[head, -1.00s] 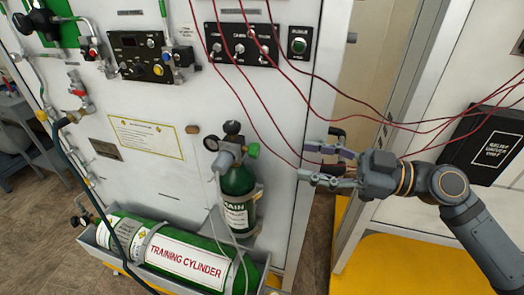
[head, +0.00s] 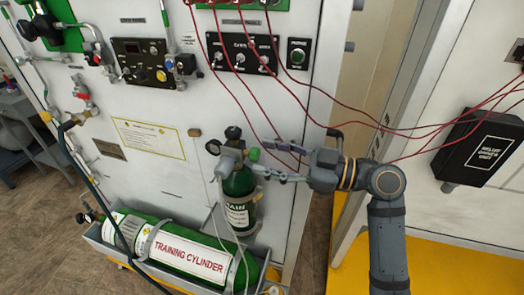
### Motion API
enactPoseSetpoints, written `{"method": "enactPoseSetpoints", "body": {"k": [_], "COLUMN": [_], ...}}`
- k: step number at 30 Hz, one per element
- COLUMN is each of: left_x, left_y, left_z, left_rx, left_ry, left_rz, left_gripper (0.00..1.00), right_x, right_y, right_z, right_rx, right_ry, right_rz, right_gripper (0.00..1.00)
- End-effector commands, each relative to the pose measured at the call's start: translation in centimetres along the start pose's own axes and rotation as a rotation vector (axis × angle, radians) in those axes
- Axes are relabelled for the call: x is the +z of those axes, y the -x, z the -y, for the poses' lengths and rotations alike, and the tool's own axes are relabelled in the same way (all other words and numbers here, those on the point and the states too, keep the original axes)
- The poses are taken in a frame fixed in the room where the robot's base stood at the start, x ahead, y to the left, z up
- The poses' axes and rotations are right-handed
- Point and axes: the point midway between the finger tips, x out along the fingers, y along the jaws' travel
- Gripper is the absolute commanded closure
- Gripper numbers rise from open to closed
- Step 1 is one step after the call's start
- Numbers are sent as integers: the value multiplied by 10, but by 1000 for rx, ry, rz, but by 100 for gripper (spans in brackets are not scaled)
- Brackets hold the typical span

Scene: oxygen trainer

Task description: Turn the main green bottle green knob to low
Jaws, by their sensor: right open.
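The main green bottle (head: 238,187) stands upright against the white panel, its label reading "MAIN". Its green knob (head: 253,154) sticks out on the right side of the grey valve at its top. My right gripper (head: 268,160) is open, its two fingers pointing left toward the green knob, one higher and one lower. The fingertips are close to the knob; I cannot tell whether they touch it. The gripper partly covers the bottle's right shoulder. My left gripper is not in view.
A green training cylinder (head: 185,254) lies in a tray below the bottle. Dark red cables (head: 338,106) hang across the space above my right gripper. A black relief box (head: 478,148) is on the right wall. Black gauges (head: 214,147) sit by the valve.

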Motion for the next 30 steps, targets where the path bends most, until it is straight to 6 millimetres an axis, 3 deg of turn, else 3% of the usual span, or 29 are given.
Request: {"method": "enactPoseSetpoints", "body": {"k": [6, 17, 28, 30], "left_x": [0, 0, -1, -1], "left_y": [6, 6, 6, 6], "left_z": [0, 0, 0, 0], "left_rx": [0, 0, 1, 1], "left_ry": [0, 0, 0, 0], "left_rz": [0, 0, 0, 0], "left_gripper": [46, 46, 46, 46], "right_x": [-1, 0, 0, 0], "right_y": [-16, -19, -19, -19], "right_z": [0, 0, 0, 0], "right_rx": [-1, -1, -1, -1], "right_ry": [-2, 0, -1, -1], "right_rz": [-2, 0, 0, 0], "right_gripper": [48, 49, 100, 100]}}
